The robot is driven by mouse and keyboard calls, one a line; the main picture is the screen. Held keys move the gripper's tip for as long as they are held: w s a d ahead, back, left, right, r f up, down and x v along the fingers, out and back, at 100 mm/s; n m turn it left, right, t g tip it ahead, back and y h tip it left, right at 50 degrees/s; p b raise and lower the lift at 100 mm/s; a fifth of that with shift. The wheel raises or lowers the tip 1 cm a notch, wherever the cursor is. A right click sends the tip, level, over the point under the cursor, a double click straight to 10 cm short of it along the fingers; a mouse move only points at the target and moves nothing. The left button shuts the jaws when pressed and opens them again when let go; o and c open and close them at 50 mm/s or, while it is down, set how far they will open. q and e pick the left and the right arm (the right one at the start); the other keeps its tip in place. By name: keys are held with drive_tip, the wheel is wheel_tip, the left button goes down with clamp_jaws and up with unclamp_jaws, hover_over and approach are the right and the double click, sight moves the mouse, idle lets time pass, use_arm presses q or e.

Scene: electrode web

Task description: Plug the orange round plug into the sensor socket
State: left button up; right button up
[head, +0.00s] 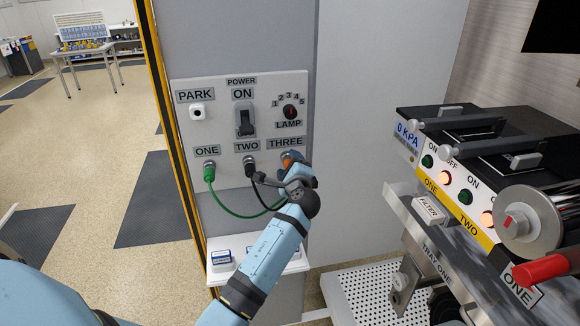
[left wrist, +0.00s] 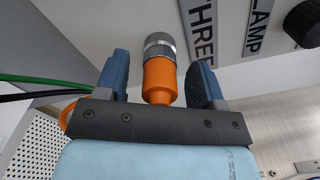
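The orange round plug (left wrist: 158,80) stands at a silver ring (left wrist: 159,45) against the panel by the label THREE; it shows only partly in the head view (head: 287,156). My left gripper (head: 294,166) is at that plug, with one finger (left wrist: 113,74) on each side and gaps between the fingers and the plug. It is open. An orange piece (left wrist: 66,115) shows left of the gripper, partly hidden. The white panel (head: 181,137) has positions labelled PARK, ONE, TWO and THREE. No label reading sensor is visible. My right gripper is not in view.
A green plug (head: 209,172) is in ONE and a black plug (head: 249,168) in TWO; their cables run toward my left gripper. A power switch (head: 244,122) and lamp knob (head: 290,112) sit above. A machine with a red handle (head: 543,268) stands at right.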

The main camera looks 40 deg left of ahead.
use_arm(q)
drive_tip(key=b+v, duration=0.3)
drive_tip(key=v, duration=1)
drive_tip(key=shift+s+d, duration=0.3)
idle(0.3)
drive_tip(key=s+d+f+n+h, duration=0.1)
drive_tip(key=s+d+f+h, duration=0.25)
drive_tip(key=f, duration=0.35)
drive_tip(key=s+d+f+n+h+p, duration=0.1)
drive_tip(key=s+d+f+h, duration=0.1)
drive_tip(key=s+f+h, duration=0.3)
drive_tip(key=s+d+f+n+h, duration=0.1)
drive_tip(key=d+f+h, duration=0.15)
drive_tip(key=f, duration=0.55)
drive_tip(key=s+d+f+n+h, duration=0.3)
drive_tip(key=s+f+n, duration=0.1)
drive_tip(key=s, duration=0.3)
drive_tip(key=s+d+f+n+h, duration=0.2)
drive_tip(key=s+d+f+n, duration=0.1)
drive_tip(key=s, duration=0.5)
drive_tip(key=shift+d+f+n+g+h+p, duration=0.4)
drive_tip(key=shift+f+n, duration=0.2)
